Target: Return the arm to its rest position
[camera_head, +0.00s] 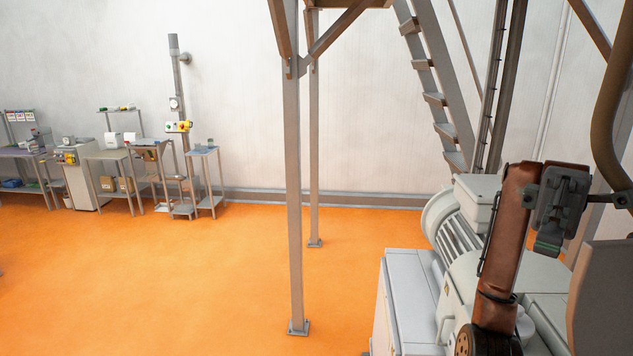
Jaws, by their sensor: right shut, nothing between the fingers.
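My right arm (503,245), reddish brown, rises from the bottom right of the head view and bends near the top. My right gripper (548,243) is the dark part at the arm's upper end, with its fingers pointing down. It is shut and empty. It shows in front of a grey-white machine (410,300) with a ribbed motor housing (455,225). I cannot tell how far apart the gripper and the machine are. My left gripper is not in view.
Metal posts (294,180) of a raised platform stand left of the machine, with a steep ladder (430,85) behind. A dark curved pipe (606,120) is at the right edge. Small tables (203,152) line the far wall. The orange floor (150,280) is clear at left.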

